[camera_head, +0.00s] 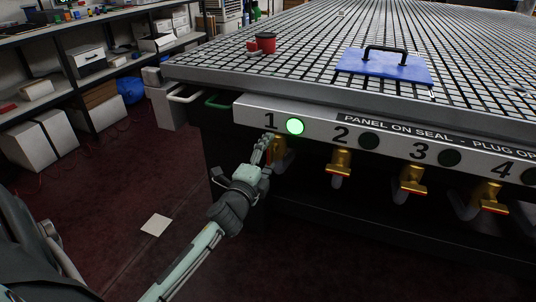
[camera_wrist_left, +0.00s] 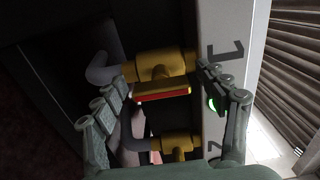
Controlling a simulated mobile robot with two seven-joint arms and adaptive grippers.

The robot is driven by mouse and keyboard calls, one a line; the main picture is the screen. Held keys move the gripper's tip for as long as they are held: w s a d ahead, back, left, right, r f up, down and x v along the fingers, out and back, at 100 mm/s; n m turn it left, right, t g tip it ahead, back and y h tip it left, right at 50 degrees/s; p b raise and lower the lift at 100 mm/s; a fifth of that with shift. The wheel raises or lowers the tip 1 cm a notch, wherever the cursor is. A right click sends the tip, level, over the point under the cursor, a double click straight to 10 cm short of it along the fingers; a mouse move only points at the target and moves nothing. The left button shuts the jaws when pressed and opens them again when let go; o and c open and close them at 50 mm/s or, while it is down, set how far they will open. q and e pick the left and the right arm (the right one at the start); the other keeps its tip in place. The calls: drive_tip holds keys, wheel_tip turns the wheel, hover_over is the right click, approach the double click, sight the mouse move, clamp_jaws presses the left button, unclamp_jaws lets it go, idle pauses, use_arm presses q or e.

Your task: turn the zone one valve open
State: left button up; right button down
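The zone one valve (camera_head: 280,153) is a brass valve under the number 1 on the table's front panel. My left gripper (camera_head: 263,147) is right at it and partly hides it in the head view. In the left wrist view the valve's brass body (camera_wrist_left: 153,66) and its red-edged handle (camera_wrist_left: 162,93) lie between the spread fingers of my left gripper (camera_wrist_left: 165,98). The gripper is open, with a gap on both sides of the handle. The round lamp (camera_head: 295,126) beside the 1 glows green. My right gripper is not in view.
The zone two valve (camera_head: 338,162) hangs close to the right, with further valves (camera_head: 411,180) along the panel (camera_head: 310,126). Their lamps are dark. A blue plate with a black handle (camera_head: 384,65) and a red part (camera_head: 265,42) are on the grid table. Floor at left is mostly clear.

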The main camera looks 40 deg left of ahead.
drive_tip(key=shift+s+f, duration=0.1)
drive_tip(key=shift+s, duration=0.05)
use_arm(q)
drive_tip(key=shift+s+d, duration=0.1)
drive_tip(key=shift+s, duration=0.15)
drive_tip(key=v, duration=1.1)
drive_tip(key=shift+s, duration=0.25)
drive_tip(key=shift+f, duration=0.1)
wheel_tip(320, 180, down, 8)
drive_tip(key=s+n+g+p, duration=0.2)
drive_tip(key=n+g, duration=0.3)
drive_tip(key=n, duration=0.1)
drive_tip(key=s+d+f+n+g+h, duration=0.1)
drive_tip(key=s+d+f+n+g, duration=0.2)
drive_tip(key=s+f, duration=0.3)
drive_tip(key=s+d+f+n+g+h+p, duration=0.1)
drive_tip(key=s+d+f+n+g, duration=0.3)
drive_tip(key=f, duration=0.5)
drive_tip(key=s+g+h, duration=0.1)
drive_tip(key=s+g, duration=0.1)
drive_tip(key=s, duration=0.1)
drive_tip(key=shift+s+d+f, duration=0.25)
drive_tip(key=shift+d+f, duration=0.1)
drive_tip(key=shift+f, duration=0.05)
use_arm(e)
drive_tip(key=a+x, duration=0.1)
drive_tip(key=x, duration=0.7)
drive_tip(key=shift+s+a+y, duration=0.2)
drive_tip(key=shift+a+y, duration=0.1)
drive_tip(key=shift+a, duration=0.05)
